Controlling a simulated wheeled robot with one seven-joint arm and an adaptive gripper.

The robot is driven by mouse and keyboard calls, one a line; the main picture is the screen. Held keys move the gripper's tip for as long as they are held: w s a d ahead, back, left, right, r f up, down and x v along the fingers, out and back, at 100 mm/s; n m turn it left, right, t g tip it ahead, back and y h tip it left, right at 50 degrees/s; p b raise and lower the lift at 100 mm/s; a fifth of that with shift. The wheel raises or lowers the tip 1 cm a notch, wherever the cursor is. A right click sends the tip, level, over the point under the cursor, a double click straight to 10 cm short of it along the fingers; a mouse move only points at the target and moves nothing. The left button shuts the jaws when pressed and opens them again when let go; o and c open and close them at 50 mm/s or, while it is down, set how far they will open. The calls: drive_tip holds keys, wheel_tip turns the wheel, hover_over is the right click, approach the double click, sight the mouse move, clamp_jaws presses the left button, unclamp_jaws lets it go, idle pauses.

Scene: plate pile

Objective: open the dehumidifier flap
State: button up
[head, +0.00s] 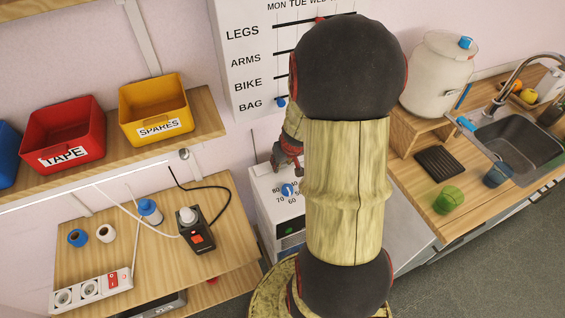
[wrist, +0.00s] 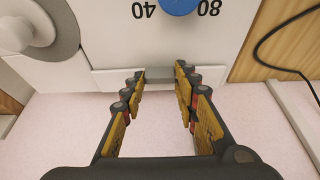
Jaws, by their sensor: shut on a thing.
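The white dehumidifier (head: 262,187) stands between the wooden benches, partly hidden behind my arm. Its face has a blue dial (head: 288,190) with printed numbers, and the dial also shows at the top of the wrist view (wrist: 180,5). In the wrist view a pale strip along the machine's edge, seemingly the flap (wrist: 112,79), carries a grey tab (wrist: 160,74). My gripper (wrist: 160,77) has its fingertips on either side of this tab and is shut on it. In the head view my gripper (head: 287,160) is beside the machine's top, largely hidden by my arm. How far the flap stands open cannot be told.
A bench at left holds a black switch box (head: 197,232), cables and a power strip (head: 92,289). A shelf above carries red (head: 62,130) and yellow (head: 155,108) bins. A wall chart (head: 250,70) hangs behind; a sink counter (head: 470,200) is at right.

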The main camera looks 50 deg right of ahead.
drive_tip(key=c, duration=0.5)
drive_tip(key=shift+o, duration=0.2)
drive_tip(key=shift+r+p, duration=0.1)
drive_tip(key=shift+p, duration=0.2)
drive_tip(key=p, duration=0.4)
drive_tip(key=shift+w+d+r, duration=0.15)
drive_tip(key=shift+r, duration=0.25)
drive_tip(key=g+p, duration=0.1)
drive_tip(key=p, duration=0.2)
drive_tip(key=shift+w+r+y, duration=0.1)
drive_tip(key=shift+y, duration=0.2)
drive_tip(key=shift+d+p, duration=0.1)
drive_tip(key=shift+p, duration=0.85)
drive_tip(key=shift+f, duration=0.2)
drive_tip(key=o, duration=1.1)
